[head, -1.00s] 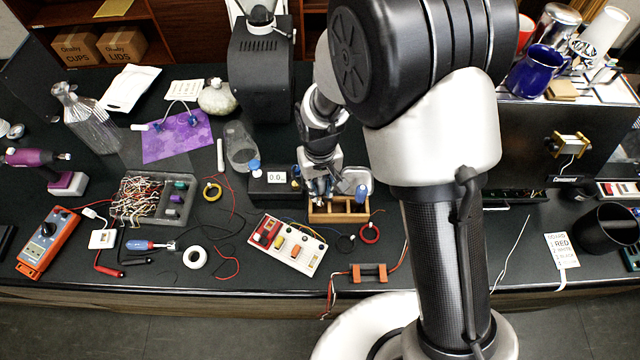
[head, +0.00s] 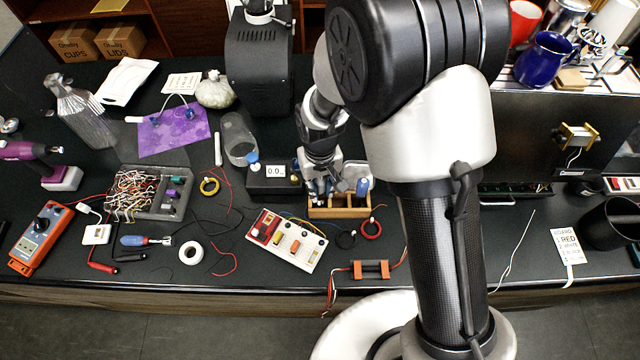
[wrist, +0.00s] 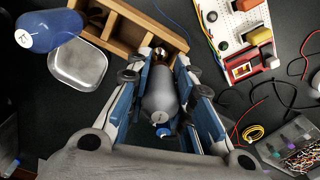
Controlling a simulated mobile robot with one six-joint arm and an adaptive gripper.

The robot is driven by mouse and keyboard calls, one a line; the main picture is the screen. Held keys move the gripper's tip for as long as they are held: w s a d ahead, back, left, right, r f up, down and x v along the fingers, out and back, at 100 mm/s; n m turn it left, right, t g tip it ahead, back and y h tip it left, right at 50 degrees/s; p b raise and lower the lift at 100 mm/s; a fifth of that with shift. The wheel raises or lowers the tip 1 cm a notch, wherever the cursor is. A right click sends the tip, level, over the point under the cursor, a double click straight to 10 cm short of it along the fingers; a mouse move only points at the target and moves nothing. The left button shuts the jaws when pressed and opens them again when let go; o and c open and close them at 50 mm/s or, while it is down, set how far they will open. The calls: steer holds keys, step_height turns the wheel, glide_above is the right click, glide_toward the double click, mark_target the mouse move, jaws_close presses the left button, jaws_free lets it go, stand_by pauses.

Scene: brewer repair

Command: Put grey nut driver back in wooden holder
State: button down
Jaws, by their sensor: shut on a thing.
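The grey nut driver (wrist: 160,95) is between the blue-padded fingers of my gripper (wrist: 165,92) in the wrist view, and they are shut on its handle. Its far end points down at the end compartment of the wooden holder (wrist: 125,22). I cannot tell how deep its shaft sits there. In the head view the wooden holder (head: 340,211) stands on the bench, and my gripper (head: 320,188) is at its left end, hiding most of the driver. A blue-handled driver (head: 362,187) stands upright at the holder's right end; it also shows in the wrist view (wrist: 48,30).
A metal dish (wrist: 78,65) lies close behind the holder. A white component board (head: 287,241) lies left of it in the head view, and black and red rings (head: 371,229) lie in front. A small meter (head: 272,178) stands behind left. Loose wires cross the bench.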

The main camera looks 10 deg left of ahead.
steer(key=shift+f+b, duration=0.4)
steer(key=shift+f, duration=0.15)
steer(key=c, duration=1.3)
jaws_free()
steer(key=o, duration=0.4)
